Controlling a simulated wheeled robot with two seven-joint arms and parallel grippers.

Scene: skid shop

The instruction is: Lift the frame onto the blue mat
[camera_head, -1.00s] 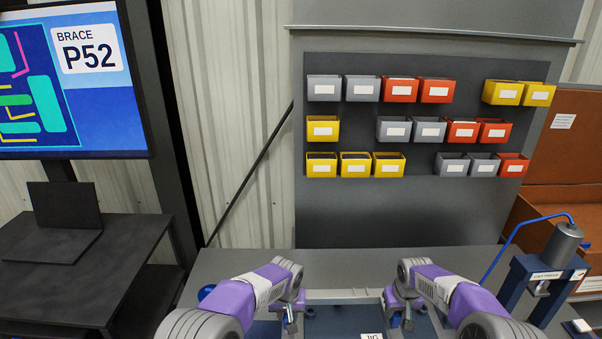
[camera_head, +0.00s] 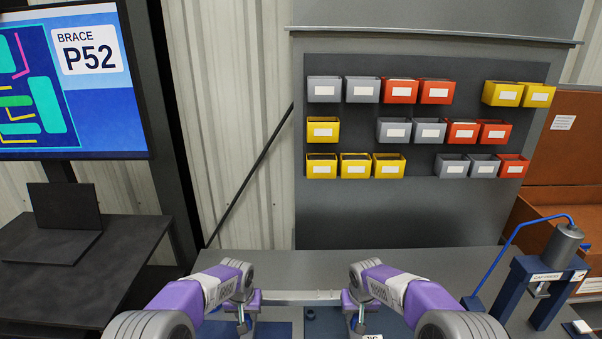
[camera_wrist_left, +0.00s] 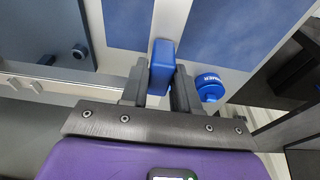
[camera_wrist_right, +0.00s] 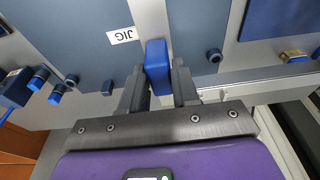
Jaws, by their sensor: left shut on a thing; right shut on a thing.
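The frame (camera_head: 305,297) is a pale grey metal bar assembly between my two grippers. Its side bars run under the grippers in both wrist views. My left gripper (camera_head: 244,325) is shut on a blue grip (camera_wrist_left: 160,67) on its left side. My right gripper (camera_head: 357,325) is shut on a blue grip (camera_wrist_right: 157,66) on its right side. The blue mat (camera_wrist_left: 222,28) shows on both sides of the left bar in the left wrist view. In the right wrist view the mat (camera_wrist_right: 275,20) is at the upper right. The frame's clearance is hard to tell.
A slate jig plate with a JIG label (camera_wrist_right: 121,36) and dark knobs lies under the right side. A blue round container (camera_wrist_left: 210,86) stands close to my left gripper. A blue press (camera_head: 545,280) stands at the right. Bins hang on the back panel (camera_head: 400,215).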

